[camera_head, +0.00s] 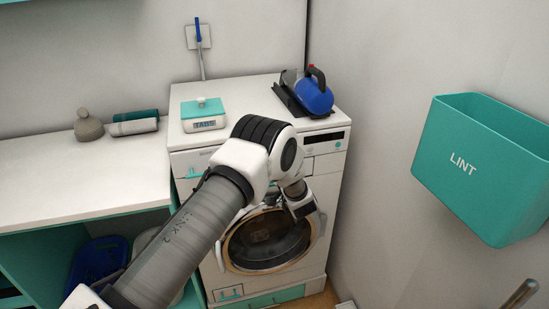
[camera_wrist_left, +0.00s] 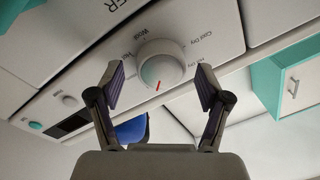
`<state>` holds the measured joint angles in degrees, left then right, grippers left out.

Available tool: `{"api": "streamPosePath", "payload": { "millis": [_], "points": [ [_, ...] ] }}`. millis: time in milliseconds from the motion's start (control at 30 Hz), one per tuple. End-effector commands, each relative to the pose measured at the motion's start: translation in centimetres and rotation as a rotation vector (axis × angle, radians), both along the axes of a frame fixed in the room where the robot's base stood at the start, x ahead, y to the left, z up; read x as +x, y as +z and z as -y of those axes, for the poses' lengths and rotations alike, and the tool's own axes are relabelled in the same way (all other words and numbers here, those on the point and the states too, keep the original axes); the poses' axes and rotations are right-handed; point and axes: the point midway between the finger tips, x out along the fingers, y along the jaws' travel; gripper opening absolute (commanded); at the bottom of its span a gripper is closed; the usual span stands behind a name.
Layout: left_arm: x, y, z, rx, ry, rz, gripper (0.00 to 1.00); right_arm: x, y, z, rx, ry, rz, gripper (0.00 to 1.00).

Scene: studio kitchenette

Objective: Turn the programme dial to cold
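The programme dial (camera_wrist_left: 160,62) is a round white knob on the white front panel of the washing machine (camera_head: 185,93). A red mark on its rim points toward the bottom of the left wrist view. My left gripper (camera_wrist_left: 159,80) is open, with one finger to each side of the dial and visible gaps. Contact cannot be told. In the head view, my left arm hides the dial, and my gripper (camera_head: 301,205) hangs before the machine's front.
A teal-lidded tabs box (camera_head: 204,114) and a blue iron (camera_head: 313,94) stand on the machine. The round door (camera_head: 265,245) is below the panel. A teal lint bin (camera_head: 480,165) hangs on the right wall. A white counter (camera_head: 70,178) adjoins at left.

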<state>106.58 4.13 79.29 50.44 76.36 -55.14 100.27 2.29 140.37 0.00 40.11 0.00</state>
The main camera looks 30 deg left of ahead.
Motion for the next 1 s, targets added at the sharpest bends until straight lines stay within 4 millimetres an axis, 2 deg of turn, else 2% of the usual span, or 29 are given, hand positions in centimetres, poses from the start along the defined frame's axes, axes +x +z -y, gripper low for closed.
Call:
{"api": "streamPosePath", "payload": {
  "millis": [267, 700, 833, 1000],
  "points": [
    [-0.5, -0.2, 0.8, -0.001, -0.001, -0.004, 0.77, 0.0, 0.0, 0.0, 0.000, 0.000, 0.000, 0.40],
    [-6.4, -0.7, 8.7, 0.001, -0.003, -0.002, 0.77, 0.0, 0.0, 0.0, 0.000, 0.000, 0.000, 0.40],
    [-7.1, -0.7, 9.5, 0.001, 0.000, -0.001, 0.77, 0.0, 0.0, 0.0, 0.000, 0.000, 0.000, 0.40],
    [-7.2, -0.8, 9.6, 0.000, 0.000, 0.000, 0.77, 0.0, 0.0, 0.0, 0.000, 0.000, 0.000, 0.40]
  ]
}}
